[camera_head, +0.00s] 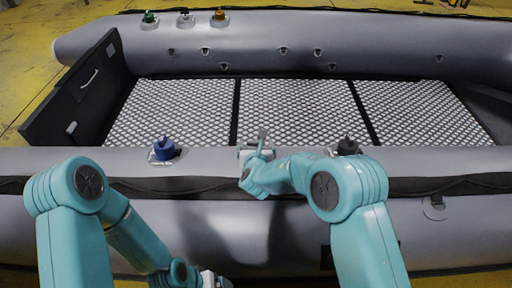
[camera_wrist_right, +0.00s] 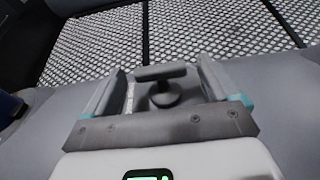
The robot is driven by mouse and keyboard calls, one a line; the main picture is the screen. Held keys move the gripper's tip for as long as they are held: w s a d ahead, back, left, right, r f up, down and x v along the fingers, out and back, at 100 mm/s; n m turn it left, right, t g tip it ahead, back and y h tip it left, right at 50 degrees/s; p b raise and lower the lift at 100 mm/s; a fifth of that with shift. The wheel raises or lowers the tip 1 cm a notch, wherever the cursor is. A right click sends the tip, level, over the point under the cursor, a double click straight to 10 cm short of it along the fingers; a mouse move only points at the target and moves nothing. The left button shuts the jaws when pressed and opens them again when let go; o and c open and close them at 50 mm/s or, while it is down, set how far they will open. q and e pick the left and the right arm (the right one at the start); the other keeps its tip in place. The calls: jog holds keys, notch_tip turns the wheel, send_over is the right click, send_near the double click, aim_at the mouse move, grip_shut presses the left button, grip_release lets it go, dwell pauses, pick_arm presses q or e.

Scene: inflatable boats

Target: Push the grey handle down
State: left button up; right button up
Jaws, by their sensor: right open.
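The grey handle (camera_head: 262,134) stands up on the near tube of the grey inflatable boat. In the right wrist view, the grey handle (camera_wrist_right: 160,73) has a crossbar on a short stem over a round base. My right gripper (camera_head: 257,152) is at the handle, and it also shows in the right wrist view (camera_wrist_right: 162,66). Its fingers are open, one on each side of the handle, with gaps between them and the crossbar. My left gripper (camera_head: 213,280) is low at the bottom edge, mostly cut off, and its jaws cannot be made out.
A blue valve (camera_head: 164,149) is on the near tube to the left, and a black valve (camera_head: 347,146) is to the right. The patterned floor (camera_head: 285,108) between the tubes is clear.

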jog(key=p+v, duration=0.3)
jog(key=v, duration=1.3)
jog(key=shift+s, duration=0.2)
